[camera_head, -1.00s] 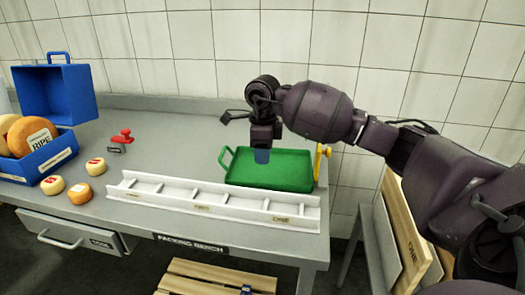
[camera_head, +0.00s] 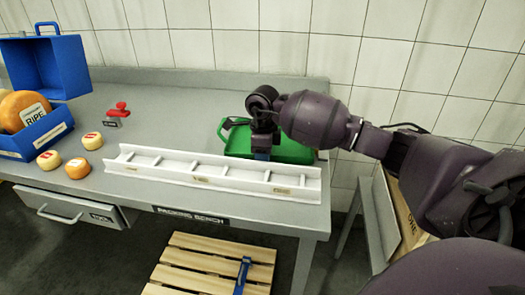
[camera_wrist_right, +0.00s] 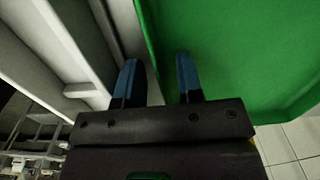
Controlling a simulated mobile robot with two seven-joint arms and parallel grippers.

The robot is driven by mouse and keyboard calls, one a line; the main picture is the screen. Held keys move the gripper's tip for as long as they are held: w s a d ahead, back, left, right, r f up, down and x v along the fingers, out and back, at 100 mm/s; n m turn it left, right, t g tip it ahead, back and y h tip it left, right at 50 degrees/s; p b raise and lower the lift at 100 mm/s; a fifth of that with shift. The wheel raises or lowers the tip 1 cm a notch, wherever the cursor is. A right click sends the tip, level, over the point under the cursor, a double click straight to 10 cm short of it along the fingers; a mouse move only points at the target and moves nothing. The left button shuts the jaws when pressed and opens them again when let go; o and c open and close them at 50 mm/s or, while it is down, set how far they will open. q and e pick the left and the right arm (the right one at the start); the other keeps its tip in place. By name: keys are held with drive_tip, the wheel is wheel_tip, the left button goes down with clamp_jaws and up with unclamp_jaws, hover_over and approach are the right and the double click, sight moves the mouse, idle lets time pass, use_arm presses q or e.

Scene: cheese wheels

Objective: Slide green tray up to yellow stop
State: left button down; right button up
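The green tray (camera_head: 295,152) lies flat at the right end of the bench, behind a white divided rack, with a handle at its left end. My right arm covers part of it. My right gripper (camera_head: 262,156) points down at the tray's near side. In the right wrist view, its two blue fingers (camera_wrist_right: 158,66) are apart. One finger is over the green tray (camera_wrist_right: 235,50) and the other is outside its near wall, on the rack side. I cannot tell whether they touch the wall. The yellow stop is hidden behind my arm. My left gripper is not in view.
The white rack (camera_head: 208,184) runs along the bench's front edge, close to the tray. The bench (camera_head: 185,110) is clear left of the tray.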

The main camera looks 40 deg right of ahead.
clamp_jaws()
unclamp_jaws()
wheel_tip(320, 180, up, 11)
drive_tip(key=p, duration=0.1)
idle(0.7)
drive_tip(key=shift+f, duration=0.1)
